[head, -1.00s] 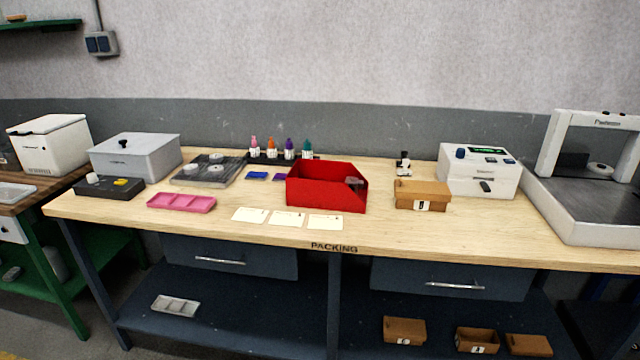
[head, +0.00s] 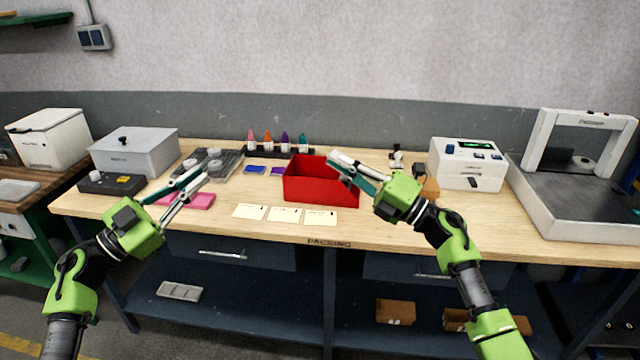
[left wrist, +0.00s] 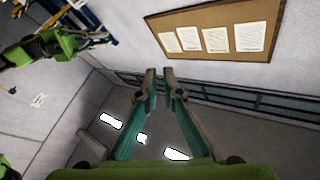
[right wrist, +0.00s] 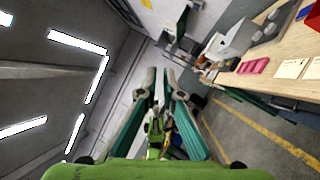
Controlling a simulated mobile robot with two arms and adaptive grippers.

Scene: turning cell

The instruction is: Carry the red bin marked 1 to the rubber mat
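The red bin (head: 306,190) stands upright on the wooden packing bench, near its middle. I see no number on its visible sides. A bit of red, likely the bin, shows at the corner of the right wrist view (right wrist: 307,10). I cannot pick out a rubber mat for certain. My left gripper (head: 203,174) is open and empty, in front of the pink tray in the head view. My right gripper (head: 336,158) is open and empty; its fingers cover the bin's right end in the head view. Neither gripper holds the bin.
Cream cards (head: 285,215) lie in front of the bin and a pink tray (head: 203,201) to its left. Dropper bottles (head: 285,141) stand behind. A brown box (head: 431,189) and white device (head: 468,164) are to the right. Bare wood shows right of the cards.

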